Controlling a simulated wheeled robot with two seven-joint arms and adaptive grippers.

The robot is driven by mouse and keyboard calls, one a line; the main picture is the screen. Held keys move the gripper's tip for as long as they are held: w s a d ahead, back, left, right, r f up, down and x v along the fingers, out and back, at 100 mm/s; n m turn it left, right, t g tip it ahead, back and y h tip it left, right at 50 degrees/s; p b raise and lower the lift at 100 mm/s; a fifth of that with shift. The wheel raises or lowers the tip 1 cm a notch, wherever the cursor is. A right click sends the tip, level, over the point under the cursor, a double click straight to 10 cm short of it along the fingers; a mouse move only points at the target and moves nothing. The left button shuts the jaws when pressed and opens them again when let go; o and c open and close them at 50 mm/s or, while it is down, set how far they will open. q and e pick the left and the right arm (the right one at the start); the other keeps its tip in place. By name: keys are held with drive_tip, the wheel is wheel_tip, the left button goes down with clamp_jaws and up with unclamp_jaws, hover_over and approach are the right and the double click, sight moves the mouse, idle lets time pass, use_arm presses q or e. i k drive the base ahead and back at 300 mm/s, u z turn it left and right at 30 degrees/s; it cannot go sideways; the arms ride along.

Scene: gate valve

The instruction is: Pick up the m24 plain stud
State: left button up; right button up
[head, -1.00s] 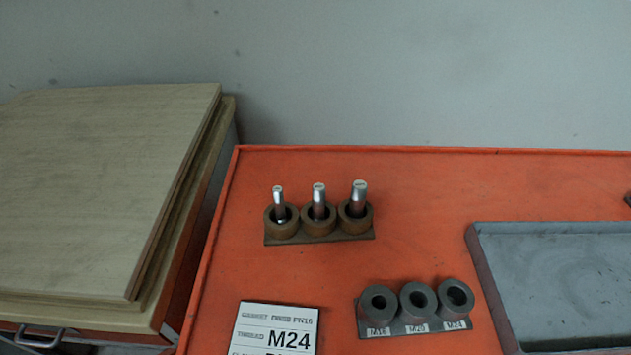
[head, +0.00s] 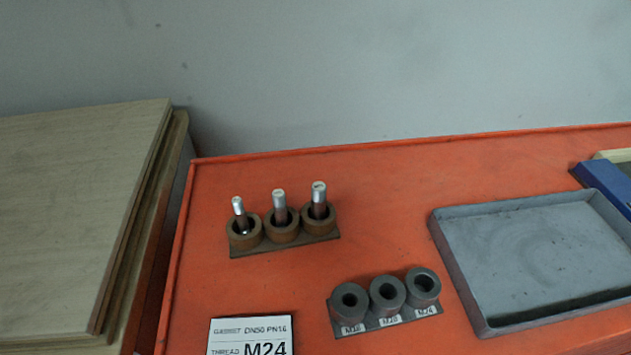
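Three metal studs stand upright, slightly leaning, in a brown holder (head: 285,245) with three round cups on the orange table. The right stud (head: 319,200) is the thickest. The middle stud (head: 279,207) is thinner and the left stud (head: 239,214) is the thinnest. No size marks are readable on the studs themselves. Their lower ends are hidden inside the cups. Neither of my grippers shows in the head view.
A grey three-hole block (head: 387,303) labelled M16, M20 and M24 sits in front, empty. A card (head: 250,332) reads M24. A grey empty tray (head: 540,255) is at right, a blue object (head: 605,183) behind it. A wooden-topped cabinet (head: 70,215) stands left. Orange tabletop (head: 385,200) is clear between.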

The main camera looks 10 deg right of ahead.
sight(318, 188)
drive_tip(key=z, duration=0.2)
drive_tip(key=k, duration=0.6)
drive_tip(key=z, duration=0.6)
drive_tip(key=k, duration=0.55)
drive_tip(key=u, duration=0.85)
drive_tip(key=i, duration=0.75)
drive_tip(key=u, duration=0.4)
